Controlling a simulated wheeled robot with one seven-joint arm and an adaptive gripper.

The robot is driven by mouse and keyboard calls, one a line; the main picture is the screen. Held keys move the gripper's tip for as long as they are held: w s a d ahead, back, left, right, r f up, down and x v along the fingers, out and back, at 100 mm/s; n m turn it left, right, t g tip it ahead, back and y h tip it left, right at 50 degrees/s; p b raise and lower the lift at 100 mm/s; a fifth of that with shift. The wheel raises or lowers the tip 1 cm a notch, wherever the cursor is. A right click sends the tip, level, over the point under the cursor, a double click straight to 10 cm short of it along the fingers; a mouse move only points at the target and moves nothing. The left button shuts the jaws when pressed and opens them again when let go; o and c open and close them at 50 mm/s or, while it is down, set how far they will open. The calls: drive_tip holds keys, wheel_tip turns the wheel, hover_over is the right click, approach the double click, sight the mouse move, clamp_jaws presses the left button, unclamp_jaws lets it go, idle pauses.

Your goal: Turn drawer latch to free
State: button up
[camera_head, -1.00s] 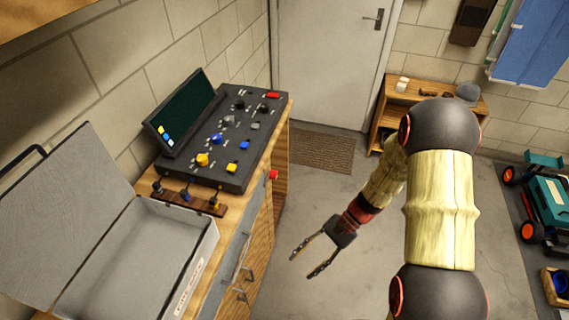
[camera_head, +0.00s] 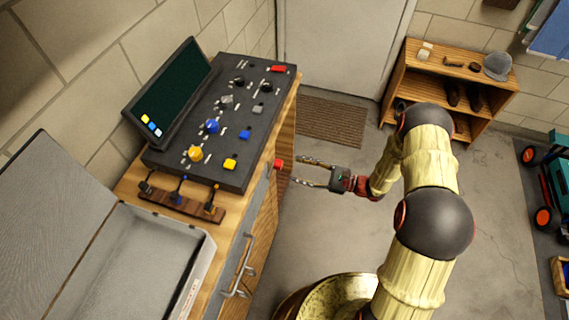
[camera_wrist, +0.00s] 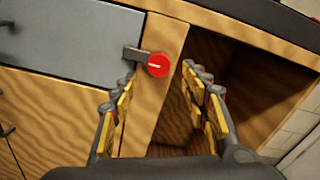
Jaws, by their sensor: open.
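The drawer latch (camera_wrist: 157,65) is a round red knob with a pale line across its face. A dark grey tab reaches left from it over the edge of the grey drawer front (camera_wrist: 80,35). The red latch knob also shows in the head view (camera_head: 278,164) on the front of the wooden cabinet. My gripper (camera_head: 300,171) is open and empty, pointing at the cabinet front just right of the knob. In the wrist view its fingers (camera_wrist: 163,85) stand apart, with the knob beyond them and between their tips. I cannot see any contact.
A dark control panel (camera_head: 226,112) with coloured knobs and a tilted screen stands on the cabinet top. An open grey case (camera_head: 150,262) lies nearer. An open compartment (camera_wrist: 240,85) is right of the latch. A wooden shelf (camera_head: 459,65) stands behind my arm.

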drive_tip(key=b+x, duration=0.1)
drive_tip(key=x, duration=0.5)
drive_tip(key=shift+a, duration=0.2)
drive_tip(key=shift+c, duration=1.1)
drive_tip(key=c, duration=0.9)
drive_tip(key=shift+c, duration=0.2)
drive_tip(key=shift+s+m, duration=0.1)
drive_tip(key=shift+m, duration=0.3)
drive_tip(key=m+p, duration=0.7)
drive_tip(key=m, duration=1)
